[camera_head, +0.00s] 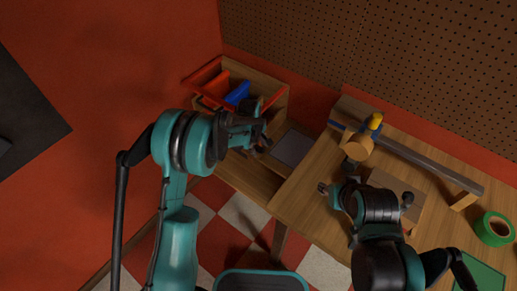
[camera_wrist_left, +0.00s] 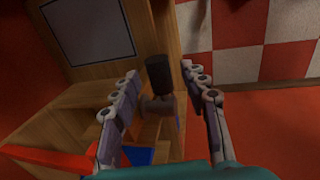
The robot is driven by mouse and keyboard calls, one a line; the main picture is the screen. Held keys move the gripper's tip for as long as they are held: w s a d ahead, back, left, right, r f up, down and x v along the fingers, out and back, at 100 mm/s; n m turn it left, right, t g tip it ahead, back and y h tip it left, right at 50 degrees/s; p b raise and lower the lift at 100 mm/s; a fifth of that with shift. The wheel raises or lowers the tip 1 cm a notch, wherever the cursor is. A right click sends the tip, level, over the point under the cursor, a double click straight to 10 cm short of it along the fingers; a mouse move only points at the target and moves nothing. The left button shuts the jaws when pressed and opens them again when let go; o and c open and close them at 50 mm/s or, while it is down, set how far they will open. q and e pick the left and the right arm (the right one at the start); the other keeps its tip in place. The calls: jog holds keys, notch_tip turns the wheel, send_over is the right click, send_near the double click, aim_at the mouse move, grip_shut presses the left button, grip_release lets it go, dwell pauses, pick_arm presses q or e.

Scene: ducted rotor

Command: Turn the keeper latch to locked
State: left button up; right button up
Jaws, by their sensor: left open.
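My left gripper (camera_head: 256,140) is open over the wooden shelf unit at the left end of the table. In the left wrist view its two fingers (camera_wrist_left: 160,73) are spread. A dark upright cylinder (camera_wrist_left: 158,72) on a brownish base (camera_wrist_left: 157,104) shows between them, apart from both fingers in the picture. I cannot tell whether this is the keeper latch, and I cannot make out any latch for certain. My right gripper (camera_head: 338,180) is above the table, beside a round wooden piece (camera_head: 358,147); whether it is open is unclear.
A red bin (camera_head: 206,73) with a blue item (camera_head: 238,94) stands on the wooden shelf (camera_head: 240,178). A grey panel (camera_head: 292,148) lies to its right. On the table are a long grey bar (camera_head: 425,165), a yellow-topped item (camera_head: 375,121) and a green tape roll (camera_head: 494,229).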

pick_arm(q)
jog(key=shift+f, duration=0.2)
grip_shut()
jog(key=shift+r, duration=0.1)
jog(key=h, duration=0.1)
jog(key=r+g+h, duration=0.1)
jog(key=shift+w+a+g+h, duration=0.3)
jog(key=shift+a+h, duration=0.1)
jog(key=shift+w+a+r+n+g+h+b, duration=0.15)
jog(key=shift+a+r+n+g+h+b, duration=0.15)
jog(key=shift+g+h, duration=0.35)
jog(key=shift+w+a+r+n+g+h+b, duration=0.15)
jog(key=shift+r+g+h, duration=0.2)
jog(key=shift+h, duration=0.5)
